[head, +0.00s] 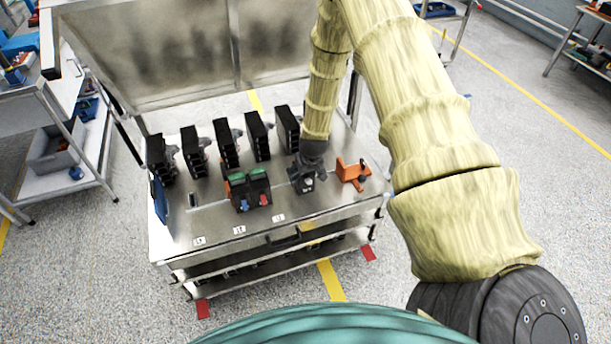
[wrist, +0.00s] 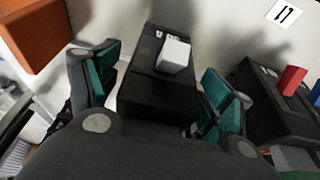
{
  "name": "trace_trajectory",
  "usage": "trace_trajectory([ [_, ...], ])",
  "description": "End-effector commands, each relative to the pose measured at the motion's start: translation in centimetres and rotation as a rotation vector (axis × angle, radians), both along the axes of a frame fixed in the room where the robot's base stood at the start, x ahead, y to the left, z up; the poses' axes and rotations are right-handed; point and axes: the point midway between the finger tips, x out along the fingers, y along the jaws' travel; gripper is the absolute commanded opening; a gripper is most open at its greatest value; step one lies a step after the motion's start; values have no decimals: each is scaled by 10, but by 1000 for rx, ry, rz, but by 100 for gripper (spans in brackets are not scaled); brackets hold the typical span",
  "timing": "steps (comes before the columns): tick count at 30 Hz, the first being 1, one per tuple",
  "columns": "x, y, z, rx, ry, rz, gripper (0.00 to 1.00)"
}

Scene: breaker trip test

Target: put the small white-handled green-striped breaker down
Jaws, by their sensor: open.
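The small black breaker with a white handle (wrist: 155,88) is between the two teal-padded fingers of my gripper (wrist: 162,92) in the wrist view. A gap shows on each side, so the fingers are around it, open. Its green stripe is not visible here. In the head view my gripper (head: 307,178) is low over the right part of the metal cart top (head: 215,222), largely covering this breaker. Whether the breaker's underside rests on the cart is hidden.
Two small green-topped breakers, one blue-handled (head: 238,192) and one red-handled (head: 260,188), stand just left of my gripper. An orange bracket (head: 352,172) is close on the right. Several larger black breakers (head: 228,143) line the back. The front strip with number labels (head: 239,230) is clear.

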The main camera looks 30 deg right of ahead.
Motion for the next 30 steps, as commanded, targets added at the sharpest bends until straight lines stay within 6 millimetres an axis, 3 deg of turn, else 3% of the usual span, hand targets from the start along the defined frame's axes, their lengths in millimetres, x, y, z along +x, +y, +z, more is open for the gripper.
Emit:
trace_trajectory([
  [21,-24,6,81,-1,-2,1,80],
  [30,-32,8,106,0,-1,0,80],
])
